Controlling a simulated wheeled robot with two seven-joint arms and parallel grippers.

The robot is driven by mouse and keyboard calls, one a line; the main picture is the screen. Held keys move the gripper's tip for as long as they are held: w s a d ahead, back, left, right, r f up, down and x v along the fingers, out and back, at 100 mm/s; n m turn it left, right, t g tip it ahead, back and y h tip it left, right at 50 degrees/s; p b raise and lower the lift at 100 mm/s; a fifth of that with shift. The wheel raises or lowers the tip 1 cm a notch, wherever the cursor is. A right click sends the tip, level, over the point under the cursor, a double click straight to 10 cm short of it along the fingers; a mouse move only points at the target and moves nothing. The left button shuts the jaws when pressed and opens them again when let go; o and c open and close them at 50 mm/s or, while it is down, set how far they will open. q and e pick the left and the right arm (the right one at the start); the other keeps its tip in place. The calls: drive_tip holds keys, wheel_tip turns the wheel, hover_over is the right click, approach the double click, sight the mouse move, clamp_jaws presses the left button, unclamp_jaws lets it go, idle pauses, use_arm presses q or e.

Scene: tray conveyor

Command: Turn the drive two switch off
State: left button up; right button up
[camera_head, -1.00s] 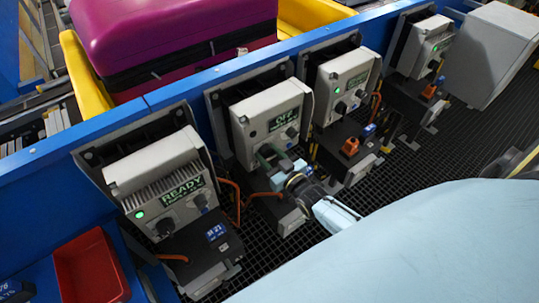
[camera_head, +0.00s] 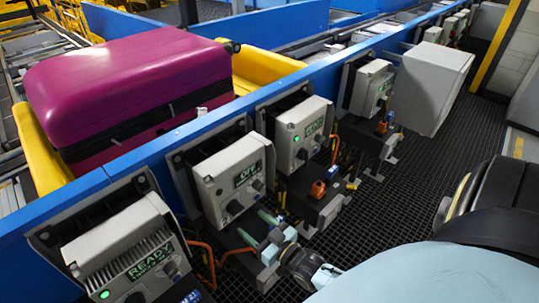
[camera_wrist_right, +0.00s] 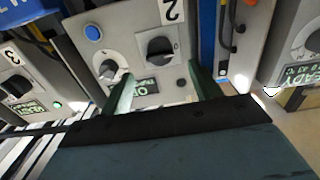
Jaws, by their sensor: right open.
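The drive two box (camera_head: 218,170) is light grey, and its green display (camera_head: 247,175) reads OFF in the head view. In the wrist view, upside down, the box (camera_wrist_right: 135,25) carries a label 2 (camera_wrist_right: 171,11). The black switch (camera_head: 235,207) also shows in the head view. My right gripper (camera_head: 258,226) is open and empty, apart from the box and just below its face. Its green fingers (camera_wrist_right: 162,74) also show in the wrist view. My left gripper is out of view.
A box reading READY (camera_head: 125,240) stands at the near left. Another box with a lit green lamp (camera_head: 300,125) stands to the right, and more stand beyond. A purple suitcase (camera_head: 140,75) lies behind the blue rail (camera_head: 320,80). Dark grating (camera_head: 420,160) lies open at right.

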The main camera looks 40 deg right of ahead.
drive_tip(key=s, duration=0.6)
drive_tip(key=shift+d, duration=0.25)
